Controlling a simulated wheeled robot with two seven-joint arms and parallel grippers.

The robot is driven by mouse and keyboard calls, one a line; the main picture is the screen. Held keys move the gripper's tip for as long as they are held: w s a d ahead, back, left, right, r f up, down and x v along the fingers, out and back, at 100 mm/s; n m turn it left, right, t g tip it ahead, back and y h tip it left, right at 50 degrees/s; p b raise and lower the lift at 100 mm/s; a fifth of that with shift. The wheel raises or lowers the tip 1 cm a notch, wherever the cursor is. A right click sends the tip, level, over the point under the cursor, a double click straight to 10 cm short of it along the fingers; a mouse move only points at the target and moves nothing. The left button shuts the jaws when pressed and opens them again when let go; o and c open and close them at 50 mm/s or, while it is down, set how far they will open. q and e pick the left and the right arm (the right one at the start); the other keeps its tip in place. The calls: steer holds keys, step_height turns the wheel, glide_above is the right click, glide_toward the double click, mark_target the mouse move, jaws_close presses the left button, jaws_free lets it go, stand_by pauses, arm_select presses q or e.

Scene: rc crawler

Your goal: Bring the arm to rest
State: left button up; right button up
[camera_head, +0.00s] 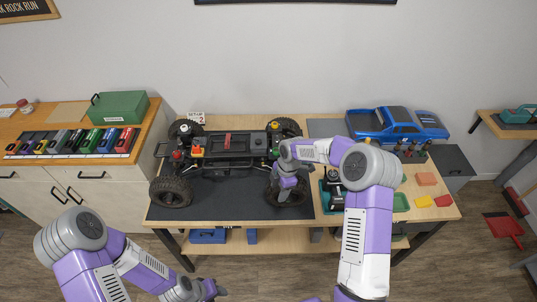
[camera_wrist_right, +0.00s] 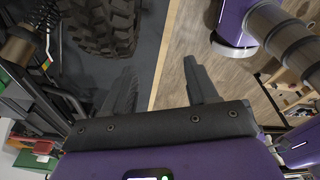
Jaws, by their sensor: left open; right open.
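My right arm reaches over the workbench, and its gripper (camera_head: 287,194) is beside the front right wheel of the crawler chassis (camera_head: 232,150), partly covering that wheel. In the right wrist view the right gripper (camera_wrist_right: 162,84) is open and empty, its two fingers apart above the bench's front edge. A knobby tyre (camera_wrist_right: 100,25) lies beyond the left finger in that view. I cannot tell whether the gripper touches the wheel. My left gripper (camera_head: 217,290) is low in front of the bench, open, with nothing visible in it.
The dark mat (camera_head: 230,208) lies under the chassis on the workbench. A blue truck body (camera_head: 398,125) stands at the back right, near small coloured trays (camera_head: 426,179). A side cabinet with a green box (camera_head: 120,106) stands left. Wooden floor (camera_head: 140,220) is open in front.

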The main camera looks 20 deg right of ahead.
steer(key=s+a+f+m+y, duration=0.2)
steer(key=s+a+f+m, duration=0.65)
steer(key=s, duration=0.25)
steer(key=s+a+f+m, duration=0.1)
steer(key=s+f+m, duration=0.3)
steer(key=s+m, duration=1.05)
step_height(320, 180, down, 9)
steer(key=n+b, duration=0.1)
steer(key=b, duration=0.7)
steer(key=shift+s+r+t, duration=0.15)
steer(key=shift+s+t, duration=0.15)
